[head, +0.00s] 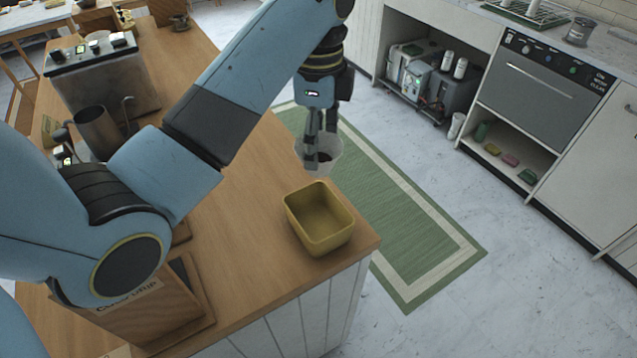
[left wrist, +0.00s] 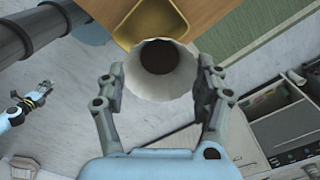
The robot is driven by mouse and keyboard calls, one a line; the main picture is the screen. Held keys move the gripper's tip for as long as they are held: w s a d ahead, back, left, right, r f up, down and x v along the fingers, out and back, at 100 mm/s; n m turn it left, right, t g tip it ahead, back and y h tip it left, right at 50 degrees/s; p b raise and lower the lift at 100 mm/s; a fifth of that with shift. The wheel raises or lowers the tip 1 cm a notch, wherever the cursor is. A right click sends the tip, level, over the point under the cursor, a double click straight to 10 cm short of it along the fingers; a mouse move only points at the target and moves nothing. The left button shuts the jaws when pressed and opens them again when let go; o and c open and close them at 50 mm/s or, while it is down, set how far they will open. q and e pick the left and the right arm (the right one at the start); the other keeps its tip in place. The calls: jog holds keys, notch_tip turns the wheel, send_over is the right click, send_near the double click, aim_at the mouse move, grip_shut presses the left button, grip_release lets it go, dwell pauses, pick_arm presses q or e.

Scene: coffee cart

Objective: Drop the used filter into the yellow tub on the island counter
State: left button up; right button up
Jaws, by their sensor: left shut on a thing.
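The used filter (head: 333,148) is a pale paper cone with dark grounds inside. My left gripper (head: 318,158) is shut on it and holds it beyond the counter's far right edge in the head view, above the rug side. In the left wrist view, the filter (left wrist: 160,72) is between the two fingers of my left gripper (left wrist: 162,85), with its dark inside facing the camera. The yellow tub (head: 318,240) stands empty on the island counter (head: 245,240) near its corner. It also shows at the top of the left wrist view (left wrist: 135,30). My right gripper (left wrist: 32,100) is small at the left there; its jaw state is unclear.
A coffee machine (head: 105,75) and a metal jug (head: 97,130) stand at the counter's left. A wooden dripper stand (head: 150,315) is at the near edge. A green rug (head: 400,215) lies on the floor beyond. The counter around the tub is clear.

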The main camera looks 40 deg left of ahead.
pick_arm(q)
jog(key=shift+s+f, duration=0.1)
jog(key=shift+f, duration=0.4)
notch_tip(320, 180, down, 4)
jog(key=shift+f, duration=0.5)
pick_arm(e)
jog(key=shift+a, duration=0.1)
pick_arm(q)
jog(key=o, duration=0.8)
jog(key=shift+o, duration=0.2)
pick_arm(e)
jog(key=shift+w, duration=0.1)
